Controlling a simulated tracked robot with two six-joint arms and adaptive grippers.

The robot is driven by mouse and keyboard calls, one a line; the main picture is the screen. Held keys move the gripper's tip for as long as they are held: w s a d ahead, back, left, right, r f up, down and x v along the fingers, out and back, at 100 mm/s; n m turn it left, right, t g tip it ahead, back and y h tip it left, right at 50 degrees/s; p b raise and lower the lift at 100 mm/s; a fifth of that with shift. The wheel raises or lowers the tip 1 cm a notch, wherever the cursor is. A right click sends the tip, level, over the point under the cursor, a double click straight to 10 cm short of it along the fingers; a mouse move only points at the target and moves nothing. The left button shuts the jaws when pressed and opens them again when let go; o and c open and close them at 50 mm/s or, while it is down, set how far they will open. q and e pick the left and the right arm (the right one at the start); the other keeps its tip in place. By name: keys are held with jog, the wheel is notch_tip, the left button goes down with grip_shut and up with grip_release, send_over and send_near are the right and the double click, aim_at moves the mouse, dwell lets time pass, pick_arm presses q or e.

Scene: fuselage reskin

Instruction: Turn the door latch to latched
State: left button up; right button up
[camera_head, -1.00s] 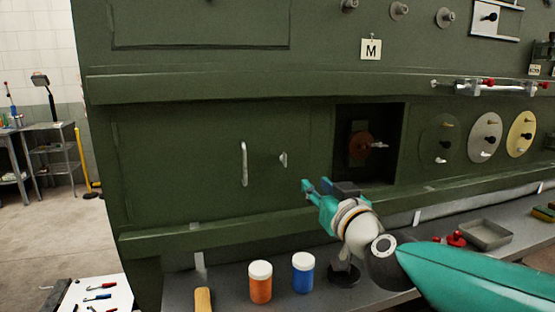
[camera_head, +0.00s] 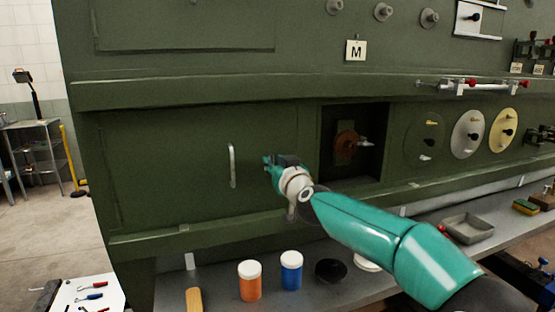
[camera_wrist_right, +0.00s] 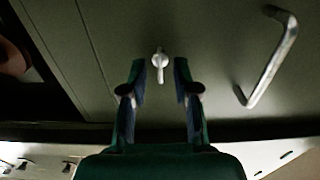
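The door latch is a small pale knob with a short lever (camera_wrist_right: 159,66) on the green door panel. In the right wrist view its lever points toward the bottom of the picture, between the fingertips. My right gripper (camera_wrist_right: 159,80) is open around the lever's line; I cannot tell whether it touches the latch. In the head view my right gripper (camera_head: 268,164) is at the panel, right of the door handle (camera_head: 233,165), and hides the latch. The handle also shows in the right wrist view (camera_wrist_right: 268,62). My left gripper is not in view.
A dark square recess (camera_head: 334,172) with a reddish disc (camera_head: 346,144) lies right of my gripper. A ledge (camera_head: 210,235) runs below the door. An orange jar (camera_head: 250,283), a blue jar (camera_head: 291,275) and a grey tray (camera_head: 467,229) stand on the bench.

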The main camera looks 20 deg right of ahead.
jog(key=shift+w, duration=0.3)
